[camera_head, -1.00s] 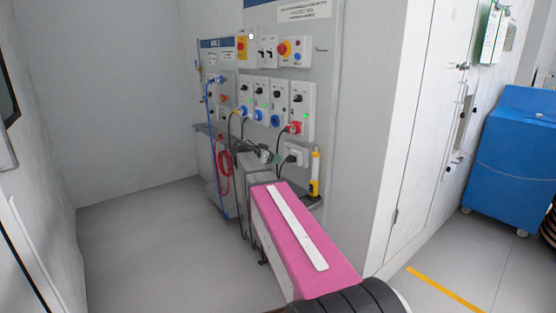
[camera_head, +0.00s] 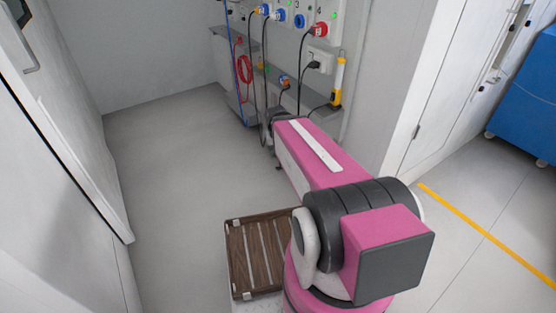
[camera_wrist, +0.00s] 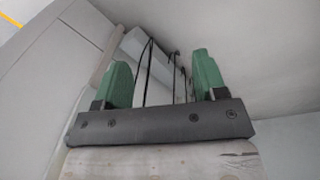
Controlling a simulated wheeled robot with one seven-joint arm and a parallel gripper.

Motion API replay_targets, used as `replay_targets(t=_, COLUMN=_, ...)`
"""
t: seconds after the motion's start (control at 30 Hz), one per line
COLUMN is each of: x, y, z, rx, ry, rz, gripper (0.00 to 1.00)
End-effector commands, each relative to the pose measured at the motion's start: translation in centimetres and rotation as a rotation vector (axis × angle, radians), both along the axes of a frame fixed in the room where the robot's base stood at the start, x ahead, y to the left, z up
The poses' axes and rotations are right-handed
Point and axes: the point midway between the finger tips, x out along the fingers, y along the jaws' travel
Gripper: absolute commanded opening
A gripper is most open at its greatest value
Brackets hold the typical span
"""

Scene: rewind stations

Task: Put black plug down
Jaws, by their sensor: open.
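My gripper (camera_wrist: 164,78) shows in the wrist view with its two green fingers wide apart. No plug is seen between them; thin black cables pass behind the gap. In the head view my pink arm hides the gripper. A black plug (camera_head: 314,65) sits in the white socket box (camera_head: 321,58) on the wall panel, with its black cable hanging down. I cannot tell whether this is the task's plug.
A grey ledge (camera_head: 257,70) runs below the sockets. A red coiled cable (camera_head: 244,68) and a yellow device (camera_head: 338,82) hang there. A slatted wooden tray (camera_head: 234,262) is beside my base. The floor at left is clear.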

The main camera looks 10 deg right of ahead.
Motion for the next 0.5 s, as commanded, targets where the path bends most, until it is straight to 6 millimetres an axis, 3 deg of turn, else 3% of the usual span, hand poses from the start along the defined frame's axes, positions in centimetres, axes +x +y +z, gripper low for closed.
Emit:
replay_targets(t=0.03, x=-1.8, y=0.7, z=-0.5, rx=0.041, ry=0.019, rz=0.041, gripper=0.65)
replay_targets(t=0.1, x=-2.8, y=1.4, z=-1.0, rx=0.086, ry=0.034, rz=0.086, gripper=0.65)
replay_targets(t=0.13, x=-3.1, y=1.6, z=-1.1, rx=0.098, ry=0.037, rz=0.1, gripper=0.7)
replay_targets(t=0.27, x=-3.5, y=2.1, z=-1.3, rx=0.123, ry=0.043, rz=0.127, gripper=0.7)
replay_targets(t=0.37, x=-2.7, y=1.8, z=-1.2, rx=0.107, ry=0.037, rz=0.113, gripper=0.7)
replay_targets(t=0.5, x=0.8, y=0.1, z=-0.1, rx=0.011, ry=0.0, rz=0.018, gripper=0.7)
